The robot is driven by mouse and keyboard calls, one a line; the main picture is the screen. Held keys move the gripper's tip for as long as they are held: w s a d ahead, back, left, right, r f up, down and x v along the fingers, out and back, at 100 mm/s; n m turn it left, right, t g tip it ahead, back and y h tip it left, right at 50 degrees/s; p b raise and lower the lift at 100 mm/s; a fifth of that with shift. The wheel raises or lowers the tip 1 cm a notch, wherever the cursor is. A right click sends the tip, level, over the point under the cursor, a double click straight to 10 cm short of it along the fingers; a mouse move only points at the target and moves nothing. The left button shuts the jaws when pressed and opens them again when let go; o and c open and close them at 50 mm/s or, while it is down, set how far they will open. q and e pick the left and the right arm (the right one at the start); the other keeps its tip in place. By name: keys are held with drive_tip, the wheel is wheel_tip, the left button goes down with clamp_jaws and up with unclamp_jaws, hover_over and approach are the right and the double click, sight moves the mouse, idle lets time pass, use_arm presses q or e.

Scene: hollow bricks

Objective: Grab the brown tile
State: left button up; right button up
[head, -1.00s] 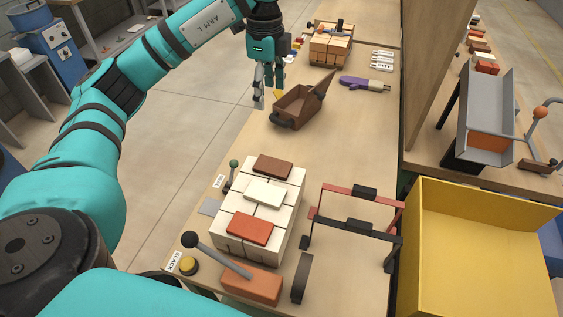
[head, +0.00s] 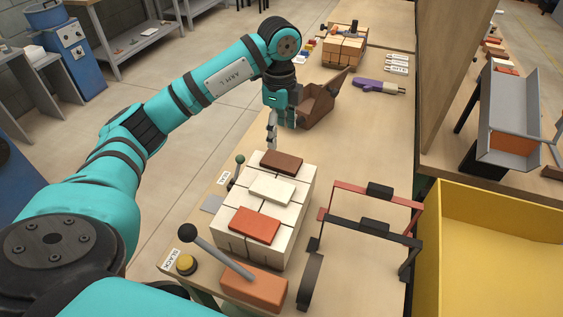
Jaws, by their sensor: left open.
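The brown tile (head: 282,162) lies flat on the far end of a block of white hollow bricks (head: 285,215). A white tile (head: 272,191) lies in the middle of the block and an orange-red tile (head: 254,225) at its near end. My left gripper (head: 272,143) points down just beyond the brown tile, slightly to its left, apart from it in the picture. It is open and I see nothing between its fingers. The exact gap to the tile is hard to judge. My right gripper is not in view.
A brown wooden scoop-like box (head: 318,108) stands close behind my left gripper. A lever (head: 219,258) on an orange brick and a yellow button (head: 186,265) are at the near left. A red and black handled frame (head: 375,225) stands right of the block. A yellow bin (head: 500,204) is farther right.

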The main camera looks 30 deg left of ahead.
sight(278, 159)
use_arm(q)
wheel_tip(278, 159, down, 4)
drive_tip(key=shift+r+p, duration=0.1)
drive_tip(key=shift+p, duration=0.35)
drive_tip(key=shift+f+p, duration=0.3)
drive_tip(key=shift+f, duration=0.1)
drive_tip(key=f, duration=0.1)
drive_tip(key=f+p, duration=0.1)
drive_tip(key=f, duration=0.1)
drive_tip(key=shift+a+f+p, duration=0.25)
drive_tip(key=shift+f+p, duration=0.05)
drive_tip(key=shift+p, duration=0.1)
drive_tip(key=shift+f, duration=0.5)
drive_tip(key=c, duration=1.1)
drive_tip(key=shift+o, duration=0.2)
drive_tip(key=shift+r, duration=0.1)
